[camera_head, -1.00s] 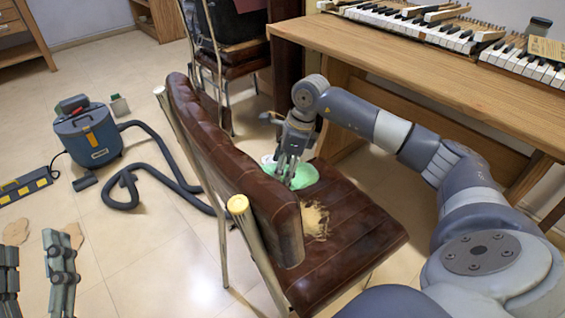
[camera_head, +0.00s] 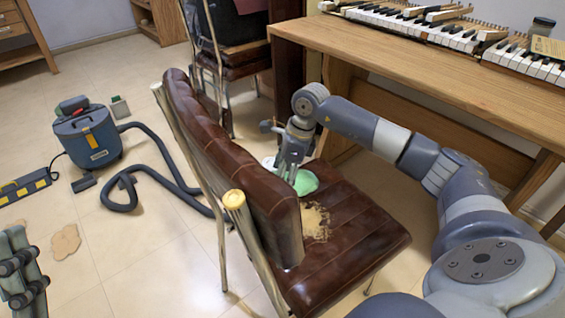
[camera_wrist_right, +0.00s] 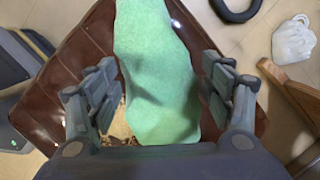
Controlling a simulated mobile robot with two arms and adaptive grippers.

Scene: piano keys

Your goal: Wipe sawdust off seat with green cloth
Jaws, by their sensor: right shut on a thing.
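The brown leather chair (camera_head: 350,225) stands in the middle of the head view, its backrest (camera_head: 215,150) hiding part of the seat. A tan patch of sawdust (camera_head: 316,222) lies on the seat; some also shows beneath the cloth in the right wrist view (camera_wrist_right: 120,128). My right gripper (camera_head: 288,172) points down at the seat's far part, shut on the green cloth (camera_head: 305,182). In the right wrist view the cloth (camera_wrist_right: 158,80) hangs between the fingers, over the seat. My left gripper (camera_head: 25,270) is at the lower left, away from the chair; its finger gap is unclear.
A wooden desk with piano keys (camera_head: 440,35) stands behind the seat at right. A blue vacuum (camera_head: 87,135) and its dark hose (camera_head: 150,165) lie left of the chair. Another chair (camera_head: 235,60) stands behind. A tan patch (camera_head: 65,242) marks the floor near my left gripper.

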